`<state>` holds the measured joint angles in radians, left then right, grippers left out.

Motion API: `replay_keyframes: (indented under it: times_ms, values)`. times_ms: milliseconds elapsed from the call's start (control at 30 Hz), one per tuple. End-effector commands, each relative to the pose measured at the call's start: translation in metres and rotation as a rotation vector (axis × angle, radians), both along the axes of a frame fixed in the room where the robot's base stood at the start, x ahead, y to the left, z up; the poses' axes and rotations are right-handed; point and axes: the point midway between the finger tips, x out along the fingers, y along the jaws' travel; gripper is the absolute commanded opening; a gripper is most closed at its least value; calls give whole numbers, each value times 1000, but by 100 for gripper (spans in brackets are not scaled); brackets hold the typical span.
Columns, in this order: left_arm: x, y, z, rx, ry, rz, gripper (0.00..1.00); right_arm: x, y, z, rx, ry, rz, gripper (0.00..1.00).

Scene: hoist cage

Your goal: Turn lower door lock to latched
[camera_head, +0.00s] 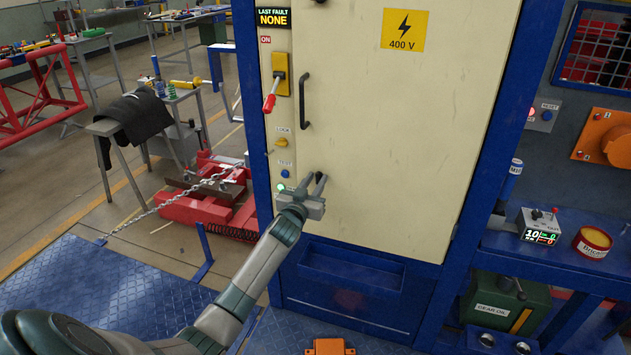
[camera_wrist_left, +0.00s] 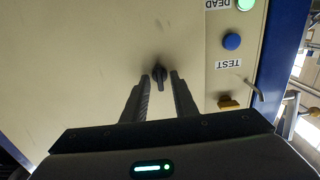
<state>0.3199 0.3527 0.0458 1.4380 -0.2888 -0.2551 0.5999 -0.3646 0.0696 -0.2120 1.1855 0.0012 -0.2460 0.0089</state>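The lower door lock is a small black knob on the cream cabinet door (camera_head: 400,120), near its lower left edge. It shows best in the left wrist view (camera_wrist_left: 159,73), where its short grip lies upright in the picture. My left gripper (camera_head: 314,184) is at the door, in front of the lock. In the left wrist view its two fingers (camera_wrist_left: 160,82) are apart, one on each side of the lock, with gaps visible on both sides. In the head view the gripper partly covers the lock. My right gripper is in neither view.
Left of the door, the blue-framed panel holds a red-handled switch (camera_head: 270,95), a yellow lock piece (camera_head: 282,142) and a blue test button (camera_head: 285,174). A dark door handle (camera_head: 304,100) stands out above. A blue ledge (camera_head: 350,268) juts out below the door.

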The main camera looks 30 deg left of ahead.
Motion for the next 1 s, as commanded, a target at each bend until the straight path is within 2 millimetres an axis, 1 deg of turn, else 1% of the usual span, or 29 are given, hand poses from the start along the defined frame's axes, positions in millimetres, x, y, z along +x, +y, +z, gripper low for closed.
replay_keyframes:
  times_ms: [333,367,400,433,467,767,1000]
  values:
    - [2,1,0,0,0,0,26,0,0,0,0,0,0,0]
    - [2,1,0,0,0,0,21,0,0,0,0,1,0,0]
    - [2,1,0,0,0,0,11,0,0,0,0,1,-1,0]
    - [2,1,0,0,0,0,4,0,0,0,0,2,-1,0]
    - [2,1,0,0,0,0,0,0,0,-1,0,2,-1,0]
    - [2,1,0,14,3,0,0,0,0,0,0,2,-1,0]
    - [2,0,0,86,21,0,0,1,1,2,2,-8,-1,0]
